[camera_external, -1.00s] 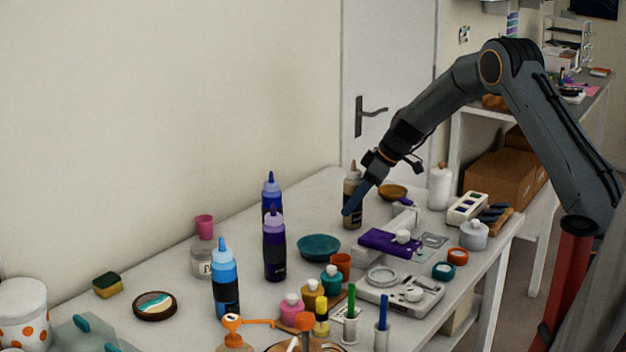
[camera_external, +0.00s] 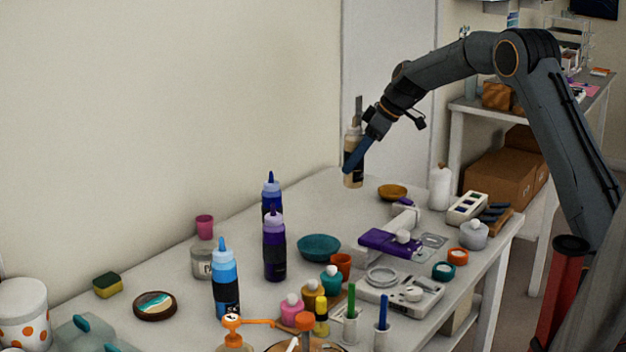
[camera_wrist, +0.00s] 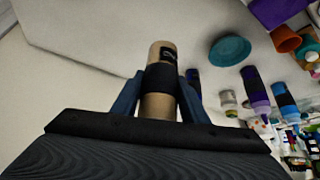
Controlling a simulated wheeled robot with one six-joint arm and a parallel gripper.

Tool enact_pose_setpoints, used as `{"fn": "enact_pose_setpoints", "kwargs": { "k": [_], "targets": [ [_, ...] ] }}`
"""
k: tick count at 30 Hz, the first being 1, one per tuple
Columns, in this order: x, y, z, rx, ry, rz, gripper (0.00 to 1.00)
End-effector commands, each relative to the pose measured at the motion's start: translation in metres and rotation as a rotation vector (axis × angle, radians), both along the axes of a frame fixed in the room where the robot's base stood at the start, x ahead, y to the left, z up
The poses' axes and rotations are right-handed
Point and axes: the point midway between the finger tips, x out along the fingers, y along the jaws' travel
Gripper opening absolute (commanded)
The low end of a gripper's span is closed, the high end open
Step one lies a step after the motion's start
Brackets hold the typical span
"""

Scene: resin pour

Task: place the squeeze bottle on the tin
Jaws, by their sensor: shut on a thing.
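The held squeeze bottle (camera_external: 353,179) is tan with a black label and a pale nozzle. It is upright, lifted above the back of the table. My gripper (camera_external: 355,158) is shut on its middle. In the wrist view the bottle (camera_wrist: 160,107) stands between the two blue fingers of my gripper (camera_wrist: 157,92). A low round thing with a dark rim and a wave picture on top (camera_external: 154,305) lies flat at the table's left; it may be the tin, but I cannot be sure. My gripper is far to its right.
Dark blue (camera_external: 271,190), purple (camera_external: 274,250) and light blue (camera_external: 225,275) squeeze bottles stand mid-table. A sponge (camera_external: 107,285) and a labelled jar (camera_external: 201,263) flank the round thing. Small pots crowd the front.

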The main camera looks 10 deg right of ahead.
Motion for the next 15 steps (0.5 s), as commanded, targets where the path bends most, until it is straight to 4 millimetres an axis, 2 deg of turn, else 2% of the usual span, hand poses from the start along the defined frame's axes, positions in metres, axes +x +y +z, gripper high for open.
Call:
{"fn": "enact_pose_setpoints", "kwargs": {
  "k": [1,9,13,15],
  "targets": [
    [0.001,0.000,0.017,0.002,-0.009,0.000,0.12],
    [0.001,0.000,0.080,0.001,-0.007,0.000,0.12],
    [0.001,0.000,0.103,0.001,-0.007,0.000,0.12],
    [-0.003,0.016,0.099,-0.001,-0.001,0.010,0.12]
  ]
}}
